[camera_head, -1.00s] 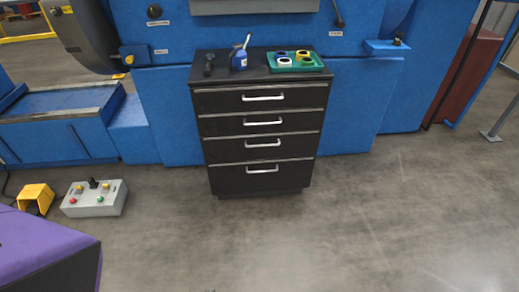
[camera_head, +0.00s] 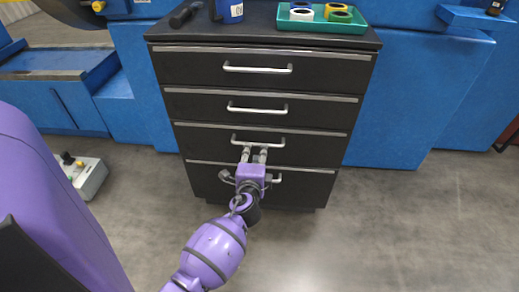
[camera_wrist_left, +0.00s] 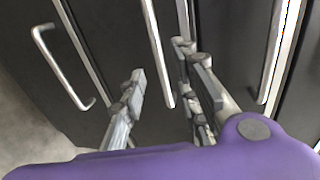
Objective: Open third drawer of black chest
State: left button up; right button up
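The black chest (camera_head: 190,146) stands ahead with its drawers shut, each with a silver bar handle. The third drawer from the top (camera_head: 315,147) has its handle (camera_head: 274,144) just beyond my left fingertips. My left gripper (camera_head: 254,150), on a purple arm, is at this handle from below in the head view. In the left wrist view, the fingers of my left gripper (camera_wrist_left: 160,62) are spread, one on each side of a bar handle (camera_wrist_left: 157,50). Whether either finger touches it I cannot tell. The gripper partly covers the fourth drawer's handle (camera_head: 276,178). My right gripper is not in view.
A green tray (camera_head: 350,27) with rolls of tape, a blue bottle (camera_head: 229,11) and a dark tool (camera_head: 186,13) are on the chest top. A blue machine (camera_head: 420,90) stands behind. A grey control box (camera_head: 90,178) is on the floor at left. The floor at right is clear.

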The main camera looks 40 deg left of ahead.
aim_at(258, 145)
pick_arm(q)
jog(key=b+x, duration=0.1)
jog(key=x, duration=0.5)
jog(key=shift+w+a, duration=0.2)
jog(key=shift+w, duration=0.1)
grip_shut()
